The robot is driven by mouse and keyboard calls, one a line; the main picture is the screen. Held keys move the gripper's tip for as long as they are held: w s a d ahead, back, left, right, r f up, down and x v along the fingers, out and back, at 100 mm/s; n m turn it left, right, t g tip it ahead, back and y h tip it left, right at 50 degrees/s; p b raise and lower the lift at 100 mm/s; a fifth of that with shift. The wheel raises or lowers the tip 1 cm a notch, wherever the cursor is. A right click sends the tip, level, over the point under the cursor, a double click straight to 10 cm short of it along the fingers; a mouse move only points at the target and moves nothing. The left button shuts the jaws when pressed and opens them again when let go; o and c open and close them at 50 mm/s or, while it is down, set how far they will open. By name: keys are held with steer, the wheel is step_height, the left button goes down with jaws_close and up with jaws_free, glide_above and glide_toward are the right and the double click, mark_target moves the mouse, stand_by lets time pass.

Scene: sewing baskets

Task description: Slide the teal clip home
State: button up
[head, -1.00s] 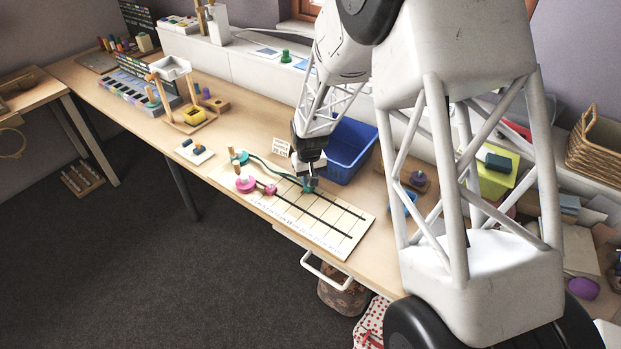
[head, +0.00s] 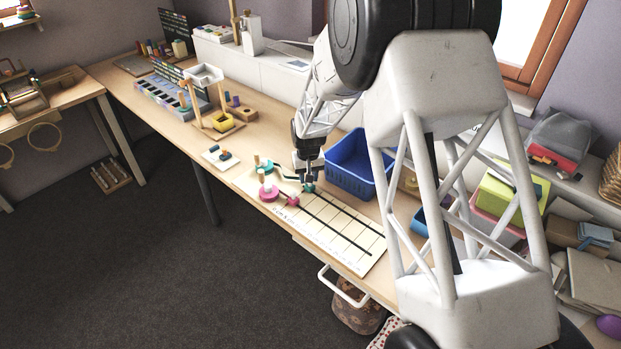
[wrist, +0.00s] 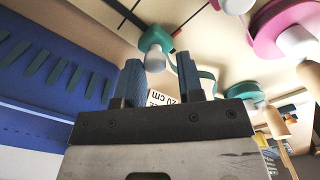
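The teal clip (head: 308,188) stands on the pale track board (head: 345,245), on the rear dark line, with a teal ribbon running left to the teal spool (head: 264,163). My gripper (head: 309,180) is low over it. In the wrist view, the clip (wrist: 156,42) has a pale knob between my fingertips (wrist: 160,60). The fingers stand apart; the left one looks close to the knob and a gap shows at the right. I cannot tell whether they touch. The pink clip (head: 292,200) and pink spool (head: 268,192) are on the front line.
A blue bin (head: 352,165) stands just behind the board, and its wall (wrist: 60,75) fills the wrist view's left side. A small white base with pegs (head: 222,157) lies left of the board.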

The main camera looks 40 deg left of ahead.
steer(key=shift+o, duration=0.9)
steer(key=shift+d, duration=0.1)
steer(key=shift+r, duration=3.85)
